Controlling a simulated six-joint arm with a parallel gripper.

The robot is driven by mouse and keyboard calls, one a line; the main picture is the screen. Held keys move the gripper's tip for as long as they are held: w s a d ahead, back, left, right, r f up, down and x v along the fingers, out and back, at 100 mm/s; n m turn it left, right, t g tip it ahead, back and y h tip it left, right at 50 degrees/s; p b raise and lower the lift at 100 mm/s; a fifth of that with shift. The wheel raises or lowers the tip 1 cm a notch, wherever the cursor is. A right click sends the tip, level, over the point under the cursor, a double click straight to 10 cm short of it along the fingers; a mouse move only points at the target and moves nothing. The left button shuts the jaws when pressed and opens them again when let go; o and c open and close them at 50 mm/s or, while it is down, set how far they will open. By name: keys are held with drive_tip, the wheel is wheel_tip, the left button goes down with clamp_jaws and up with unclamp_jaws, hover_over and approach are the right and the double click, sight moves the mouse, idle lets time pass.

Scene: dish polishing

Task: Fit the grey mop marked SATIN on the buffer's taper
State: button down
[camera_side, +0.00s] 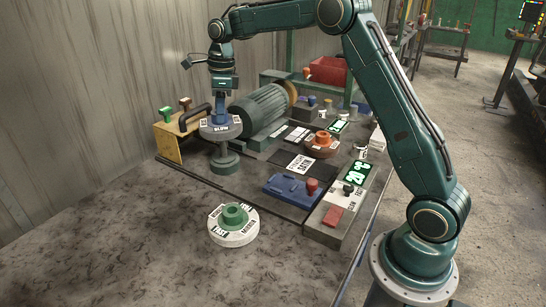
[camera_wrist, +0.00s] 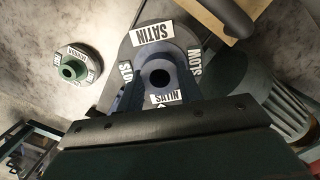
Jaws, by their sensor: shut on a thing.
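The grey mop (camera_side: 220,134) is held level in my gripper (camera_side: 221,115), above a green round stand (camera_side: 225,164). I cannot tell whether it touches the stand. In the wrist view, SATIN labels show on the grey mop (camera_wrist: 184,33), and my gripper's two fingers (camera_wrist: 159,82) are shut around its hub with the dark centre hole. The buffer (camera_side: 262,107) is a grey-green ribbed motor just right of the mop. It also shows in the wrist view (camera_wrist: 287,108). A tan wheel is on its far end. The taper is not clearly visible.
A white mop with a green hub (camera_side: 233,238) lies on the front bench, also in the wrist view (camera_wrist: 91,70). A wooden rack (camera_side: 168,143) stands left. The front-left bench is clear.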

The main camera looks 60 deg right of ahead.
drive_tip(key=shift+f, duration=4)
idle(3.9)
